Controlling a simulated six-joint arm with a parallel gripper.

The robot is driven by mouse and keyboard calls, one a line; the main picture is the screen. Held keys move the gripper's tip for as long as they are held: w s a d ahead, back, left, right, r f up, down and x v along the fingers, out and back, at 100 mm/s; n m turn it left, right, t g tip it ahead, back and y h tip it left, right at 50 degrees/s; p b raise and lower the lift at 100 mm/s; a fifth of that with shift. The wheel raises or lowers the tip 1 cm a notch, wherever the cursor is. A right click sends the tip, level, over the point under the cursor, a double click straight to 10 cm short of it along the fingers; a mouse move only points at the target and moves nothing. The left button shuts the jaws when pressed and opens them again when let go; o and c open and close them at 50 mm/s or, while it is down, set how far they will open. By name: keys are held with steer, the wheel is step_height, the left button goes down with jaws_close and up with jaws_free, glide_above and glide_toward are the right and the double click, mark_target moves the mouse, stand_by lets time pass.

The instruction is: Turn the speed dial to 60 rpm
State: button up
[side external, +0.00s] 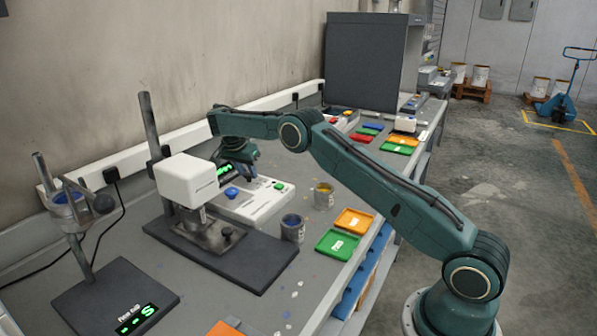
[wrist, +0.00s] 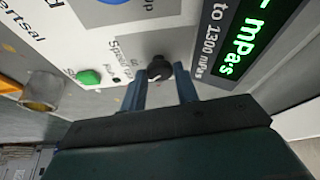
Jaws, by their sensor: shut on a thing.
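The speed dial (wrist: 158,68) is a small dark knob on the pale control box, next to printing that reads "Speed rpm". It sits between the two blue fingers of my gripper (wrist: 161,77), which are shut on it. The numbers round the dial are too small or covered to read, so its setting cannot be told. In the side view my gripper (side external: 237,172) reaches down over the back of the control box (side external: 258,207), and the dial is hidden there. A green display reading "mPa·s" (wrist: 247,40) lies right of the dial in the wrist view.
The box has a blue button (side external: 231,192) and a green button (side external: 279,185) near my gripper. A white-headed stand (side external: 187,180) is close on the left. The wall is behind.

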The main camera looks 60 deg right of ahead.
steer(key=o, duration=1)
steer(key=shift+c, duration=0.2)
steer(key=shift+s+n, duration=0.1)
steer(key=shift+n, duration=0.5)
